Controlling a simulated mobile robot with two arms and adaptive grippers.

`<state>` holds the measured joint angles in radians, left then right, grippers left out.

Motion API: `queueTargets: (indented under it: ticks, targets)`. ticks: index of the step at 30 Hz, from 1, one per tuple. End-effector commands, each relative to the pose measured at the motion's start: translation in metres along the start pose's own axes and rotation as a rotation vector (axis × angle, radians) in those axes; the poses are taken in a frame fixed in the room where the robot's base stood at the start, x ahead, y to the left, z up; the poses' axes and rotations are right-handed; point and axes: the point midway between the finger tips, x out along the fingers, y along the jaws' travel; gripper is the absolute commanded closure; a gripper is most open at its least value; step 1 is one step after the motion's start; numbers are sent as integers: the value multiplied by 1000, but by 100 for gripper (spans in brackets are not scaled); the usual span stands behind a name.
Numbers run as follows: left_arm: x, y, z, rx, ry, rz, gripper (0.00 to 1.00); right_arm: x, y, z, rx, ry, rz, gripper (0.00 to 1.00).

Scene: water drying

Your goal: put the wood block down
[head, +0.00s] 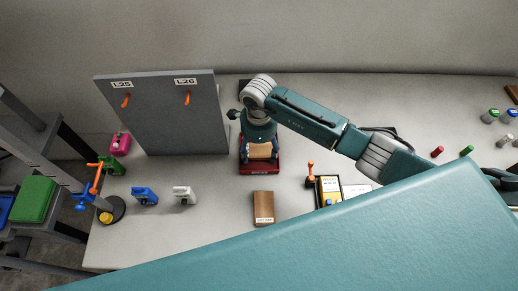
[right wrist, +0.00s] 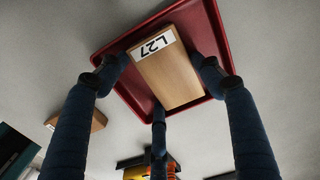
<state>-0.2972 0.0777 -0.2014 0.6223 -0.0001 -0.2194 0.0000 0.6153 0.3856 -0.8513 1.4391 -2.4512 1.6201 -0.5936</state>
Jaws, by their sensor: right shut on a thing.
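My right gripper (head: 262,146) is over the red tray (head: 258,171), shut on a wood block (head: 260,153). In the right wrist view the block (right wrist: 172,82) carries a white label reading L27, and the gripper's blue fingers (right wrist: 155,85) are around it. The red tray (right wrist: 221,38) shows behind the block in that view; I cannot tell whether the block touches it. A second wood block (head: 263,203) lies on the table in front of the tray. My left gripper is not in view.
A grey board (head: 165,115) with orange hooks stands at the back left. Blue (head: 145,196) and white (head: 184,195) small items stand to the left. A black-and-yellow device (head: 328,190) is to the right.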

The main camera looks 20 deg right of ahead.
Motion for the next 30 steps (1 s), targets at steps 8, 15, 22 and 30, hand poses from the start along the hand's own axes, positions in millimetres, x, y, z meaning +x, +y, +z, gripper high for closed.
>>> queueTargets:
  ticks: [8, 15, 22, 30]
  targets:
    - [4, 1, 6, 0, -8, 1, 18, 3, 0, 0, 0, 0, -1, 62]
    - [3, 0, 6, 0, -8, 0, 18, 2, 0, 0, 0, -1, 0, 27]
    - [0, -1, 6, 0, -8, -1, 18, -4, -1, 0, 0, -2, -2, 27]
    - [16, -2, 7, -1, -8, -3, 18, -52, -2, 0, -3, -1, -7, 27]
